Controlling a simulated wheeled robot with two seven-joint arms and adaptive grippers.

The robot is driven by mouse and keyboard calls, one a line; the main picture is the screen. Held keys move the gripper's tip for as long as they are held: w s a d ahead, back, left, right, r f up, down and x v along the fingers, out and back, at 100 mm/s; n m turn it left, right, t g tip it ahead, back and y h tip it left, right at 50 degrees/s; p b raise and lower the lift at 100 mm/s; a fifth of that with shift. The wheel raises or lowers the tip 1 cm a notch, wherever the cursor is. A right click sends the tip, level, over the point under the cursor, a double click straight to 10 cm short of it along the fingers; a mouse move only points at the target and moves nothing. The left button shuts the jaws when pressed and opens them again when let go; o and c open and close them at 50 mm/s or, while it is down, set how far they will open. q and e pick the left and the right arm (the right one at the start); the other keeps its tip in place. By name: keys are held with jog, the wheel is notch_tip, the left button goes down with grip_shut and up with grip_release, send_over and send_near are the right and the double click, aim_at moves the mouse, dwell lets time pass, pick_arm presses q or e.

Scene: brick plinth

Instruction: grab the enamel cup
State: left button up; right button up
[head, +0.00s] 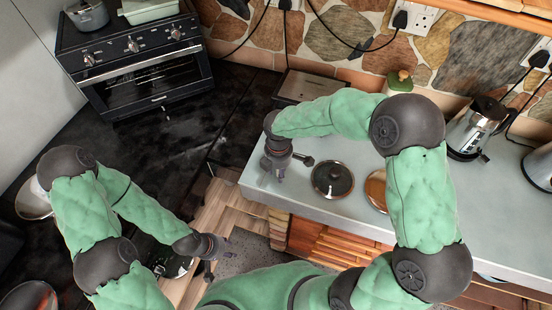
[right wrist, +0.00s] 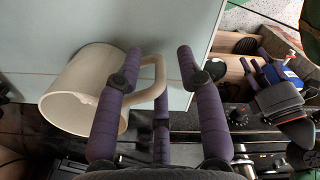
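The enamel cup (right wrist: 75,95) is cream-white and lies tilted in the right wrist view, at the left, with its loop handle (right wrist: 158,78) reaching to the right. My right gripper (right wrist: 160,55) is open, its purple fingers on either side of the handle's outer part. I cannot tell whether a finger touches it. In the head view my right gripper (head: 275,170) is above the left end of the grey counter, and I cannot make out the cup there. My left gripper (head: 217,250) is low, left of the counter; its finger opening is unclear.
A dark round lid (head: 332,180) lies on the grey counter (head: 350,217) right of my right gripper, with a brown round item (head: 376,188) beyond. A kettle (head: 474,128) stands farther right. An oven (head: 140,75) is at upper left.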

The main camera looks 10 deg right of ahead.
jog(key=shift+f, duration=0.3)
grip_shut()
jog(key=shift+r, duration=0.2)
